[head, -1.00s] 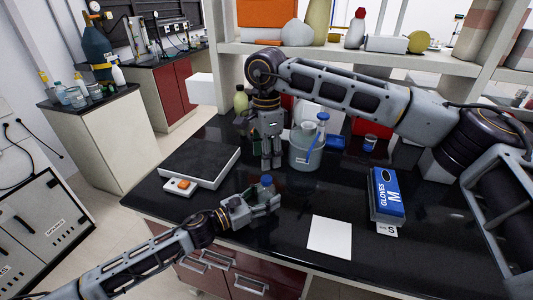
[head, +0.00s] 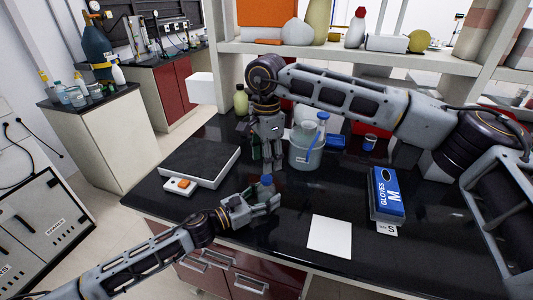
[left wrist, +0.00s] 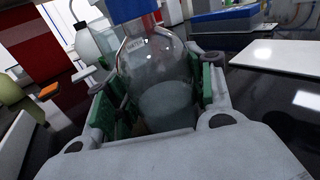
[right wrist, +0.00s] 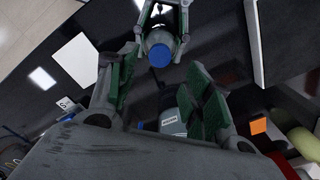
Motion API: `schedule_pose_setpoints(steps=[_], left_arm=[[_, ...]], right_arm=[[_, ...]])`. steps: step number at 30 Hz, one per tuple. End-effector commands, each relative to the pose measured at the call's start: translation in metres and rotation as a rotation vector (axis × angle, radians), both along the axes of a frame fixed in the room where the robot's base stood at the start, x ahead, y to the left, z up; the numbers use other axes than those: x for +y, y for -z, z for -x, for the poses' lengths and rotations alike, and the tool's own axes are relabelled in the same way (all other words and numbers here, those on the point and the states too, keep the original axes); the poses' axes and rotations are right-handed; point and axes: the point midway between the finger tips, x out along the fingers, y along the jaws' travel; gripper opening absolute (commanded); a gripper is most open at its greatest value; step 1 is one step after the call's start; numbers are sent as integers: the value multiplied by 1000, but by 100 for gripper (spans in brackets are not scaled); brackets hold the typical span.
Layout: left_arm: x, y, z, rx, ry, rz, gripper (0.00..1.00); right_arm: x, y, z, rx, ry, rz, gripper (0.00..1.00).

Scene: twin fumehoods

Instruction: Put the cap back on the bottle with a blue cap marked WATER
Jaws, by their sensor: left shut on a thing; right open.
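My left gripper (head: 272,202) is shut on a clear round bottle (left wrist: 158,70) and holds it upright just above or on the bench front; I cannot tell which. My right gripper (head: 267,156) is open, pointing down behind the bottle, with nothing gripped. Its fingers are apart in the right wrist view (right wrist: 160,85).
A bucket (head: 305,155) with bottles stands just right of my right gripper. A balance (head: 200,160) is at the left. A white sheet (head: 330,236) and a blue glove box (head: 387,192) lie to the right. A labelled object (right wrist: 172,122) shows beyond my right fingers.

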Motion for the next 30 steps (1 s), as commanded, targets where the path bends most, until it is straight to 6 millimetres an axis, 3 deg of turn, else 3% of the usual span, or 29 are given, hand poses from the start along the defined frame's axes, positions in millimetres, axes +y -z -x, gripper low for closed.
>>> schedule_pose_setpoints(steps=[15, 30], left_arm=[[0, 0, 0, 0, 0, 0, 0], [0, 0, 0, 0, 0, 0, 0]], right_arm=[[0, 55, 1, 1, 0, 0, 50], [0, 66, 0, 0, 0, -1, 50]])
